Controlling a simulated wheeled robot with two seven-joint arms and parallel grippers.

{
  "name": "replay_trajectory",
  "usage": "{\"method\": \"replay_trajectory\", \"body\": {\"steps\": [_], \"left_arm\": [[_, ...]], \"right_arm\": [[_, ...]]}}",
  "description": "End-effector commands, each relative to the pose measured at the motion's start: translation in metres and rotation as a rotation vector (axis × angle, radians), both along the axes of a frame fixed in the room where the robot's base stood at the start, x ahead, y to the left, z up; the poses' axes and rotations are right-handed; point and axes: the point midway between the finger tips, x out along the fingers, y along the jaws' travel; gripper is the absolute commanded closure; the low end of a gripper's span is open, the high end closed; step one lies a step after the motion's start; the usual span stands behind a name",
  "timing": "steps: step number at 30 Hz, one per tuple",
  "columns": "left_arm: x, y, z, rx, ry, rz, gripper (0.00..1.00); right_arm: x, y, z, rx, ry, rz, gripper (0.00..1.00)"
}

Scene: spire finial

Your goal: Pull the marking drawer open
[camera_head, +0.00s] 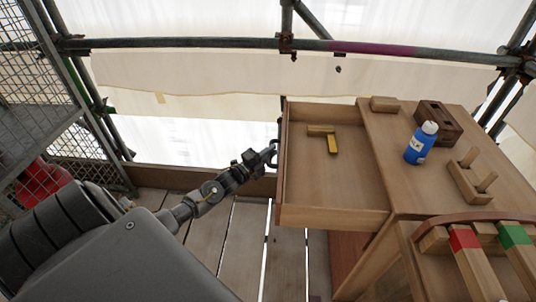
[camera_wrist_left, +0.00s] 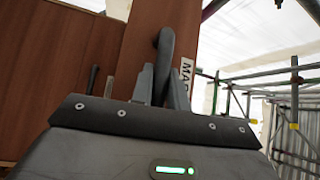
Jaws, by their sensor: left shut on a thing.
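The marking drawer (camera_head: 333,214) stands out from the left side of the wooden bench (camera_head: 372,130) in the head view, with its inside showing. A small L-shaped wood and brass tool (camera_head: 332,143) lies in it. My left gripper (camera_head: 268,155) is at the drawer's left front face. In the left wrist view my left gripper (camera_wrist_left: 162,88) is shut on the dark handle (camera_wrist_left: 165,48) of the wooden drawer front (camera_wrist_left: 198,35). A partly hidden label (camera_wrist_left: 186,70) sits beside the handle. My right gripper is not in view.
On the bench are a blue bottle (camera_head: 421,143), a dark wooden block with holes (camera_head: 437,120), a pegged wooden stand (camera_head: 470,178) and a small block (camera_head: 384,104). A rack with red- and green-banded pieces (camera_head: 465,240) is at front right. Scaffold poles and mesh (camera_head: 40,110) stand at left.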

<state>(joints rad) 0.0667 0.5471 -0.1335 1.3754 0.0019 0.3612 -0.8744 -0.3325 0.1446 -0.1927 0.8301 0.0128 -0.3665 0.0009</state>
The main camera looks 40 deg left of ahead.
Motion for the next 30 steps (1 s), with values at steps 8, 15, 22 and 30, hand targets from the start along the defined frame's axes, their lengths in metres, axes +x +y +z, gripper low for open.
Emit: {"method": "replay_trajectory", "body": {"steps": [8,15,22,30], "left_arm": [[0.0008,-0.0033,-0.0016,-0.002,0.003,-0.016,1.0],[0.0007,-0.0033,-0.0016,-0.001,0.003,-0.016,0.82],[0.001,-0.0024,-0.0008,-0.001,0.002,-0.014,0.62],[-0.0027,-0.001,-0.0017,0.0,0.002,-0.013,0.62]], "right_arm": [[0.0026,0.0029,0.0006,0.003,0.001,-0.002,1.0],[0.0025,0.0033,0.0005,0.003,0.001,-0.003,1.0],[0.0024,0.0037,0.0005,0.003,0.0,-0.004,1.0],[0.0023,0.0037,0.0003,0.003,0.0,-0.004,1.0]]}}
